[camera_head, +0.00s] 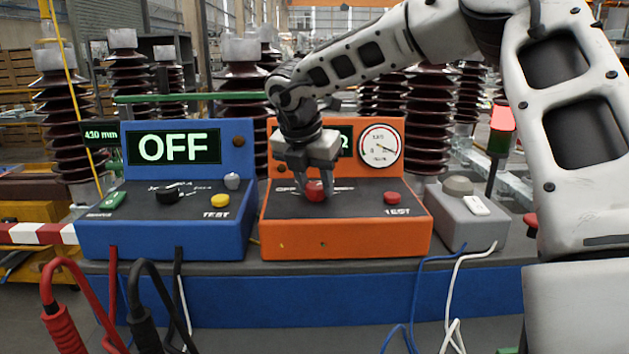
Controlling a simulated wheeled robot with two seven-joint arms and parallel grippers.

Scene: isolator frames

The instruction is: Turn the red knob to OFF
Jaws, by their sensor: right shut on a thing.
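The red knob (315,190) is on the sloped black panel of the orange tester (330,235), in the middle of the head camera view. My right gripper (314,182) reaches down from above with its fingers on either side of the knob, shut on it. The gripper covers part of the tester's display and the labels around the knob, so the knob's pointer direction cannot be read. The tester has a round dial gauge (380,146) at its upper right and a red TEST button (392,198). My left gripper is not in view.
A blue tester (165,235) with a display reading OFF stands close on the left. Red and black cables (62,320) rise at front left; blue and white wires hang at front right.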

